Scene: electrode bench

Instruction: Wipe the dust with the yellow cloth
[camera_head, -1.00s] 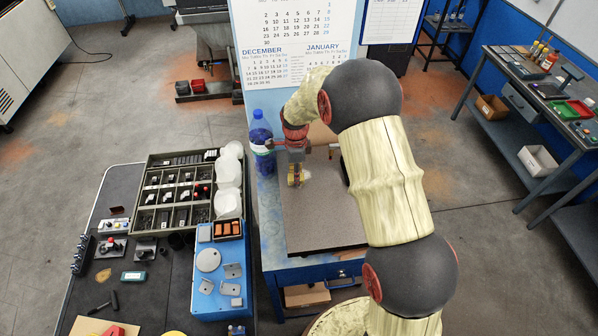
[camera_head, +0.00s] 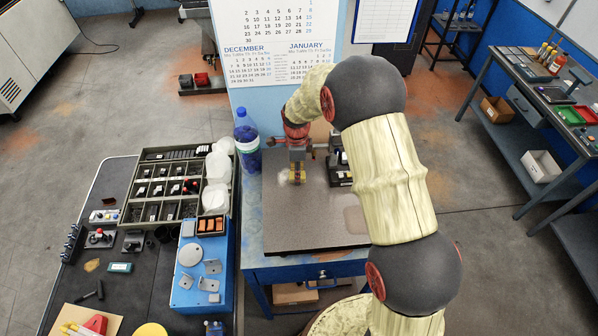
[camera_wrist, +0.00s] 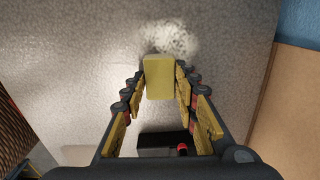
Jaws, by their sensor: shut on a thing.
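The yellow cloth (camera_wrist: 159,76) is a small block-like pad between the fingertips of my gripper (camera_wrist: 160,80) in the wrist view. In the head view, my gripper (camera_head: 297,179) points down over the grey plate (camera_head: 300,220), near its back left part. A pale, whitish dust patch (camera_wrist: 172,38) lies just beyond the cloth in the wrist view. It also shows beside the gripper in the head view (camera_head: 284,178). Whether the cloth touches the plate I cannot tell.
A blue bottle (camera_head: 247,145) stands left of the plate. A black object (camera_head: 340,172) stands at its back right. A brownish patch (camera_head: 355,219) lies on the plate's right part. A parts tray (camera_head: 165,192) and a blue box (camera_head: 208,268) are on the left bench.

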